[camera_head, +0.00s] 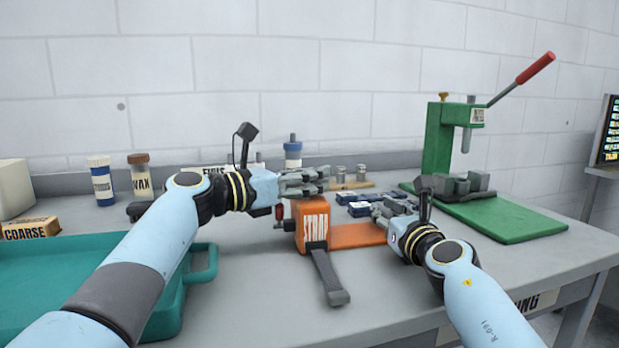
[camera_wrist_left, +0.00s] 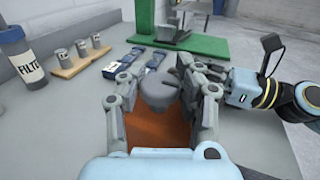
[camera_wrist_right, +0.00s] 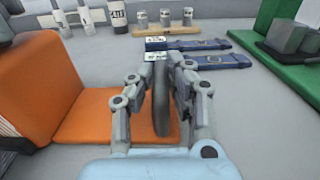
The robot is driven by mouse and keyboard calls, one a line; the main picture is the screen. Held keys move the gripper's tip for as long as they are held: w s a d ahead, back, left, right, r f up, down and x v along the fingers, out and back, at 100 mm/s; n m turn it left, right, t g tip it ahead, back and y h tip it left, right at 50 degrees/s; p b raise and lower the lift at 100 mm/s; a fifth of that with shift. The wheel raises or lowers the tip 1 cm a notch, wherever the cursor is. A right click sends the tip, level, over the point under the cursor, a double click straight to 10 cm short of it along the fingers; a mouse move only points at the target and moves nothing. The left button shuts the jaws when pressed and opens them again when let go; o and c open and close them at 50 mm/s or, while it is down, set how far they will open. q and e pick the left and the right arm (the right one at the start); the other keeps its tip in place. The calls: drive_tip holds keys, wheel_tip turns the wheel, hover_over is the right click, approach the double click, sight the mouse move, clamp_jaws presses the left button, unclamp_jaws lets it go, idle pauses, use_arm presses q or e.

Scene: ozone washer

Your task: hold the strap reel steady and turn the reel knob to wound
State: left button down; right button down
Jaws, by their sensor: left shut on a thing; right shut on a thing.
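The strap reel (camera_head: 312,225) is an orange housing labelled STRAP on a flat orange base, with a dark strap hanging down its front. My left gripper (camera_head: 305,182) is shut across the top of the housing; its fingers straddle orange in the left wrist view (camera_wrist_left: 161,110). My right gripper (camera_head: 385,212) is shut on a grey round knob (camera_wrist_right: 161,100), which stands edge-on between its fingers above the orange base. The knob's face shows in the left wrist view (camera_wrist_left: 157,92). Fingers hide the knob in the head view, and its mounting is not visible.
A teal tray (camera_head: 205,262) lies at left, with a COARSE box (camera_head: 30,229) behind it. A green press (camera_head: 437,140) stands at back right. The front right of the table is clear.

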use_arm(q)
drive_tip(key=shift+a, duration=0.1)
drive_tip(key=m+g+h, duration=0.2)
drive_tip(key=m+g, duration=0.1)
drive_tip(key=g, duration=0.1)
drive_tip(key=shift+w, duration=0.1)
drive_tip(key=shift+f+m+g+h, duration=0.1)
drive_tip(key=shift+m+g+h, duration=0.55)
drive_tip(key=shift+g, duration=0.65)
drive_tip(key=c, duration=0.9)
unclamp_jaws()
drive_tip(key=v, duration=1.2)
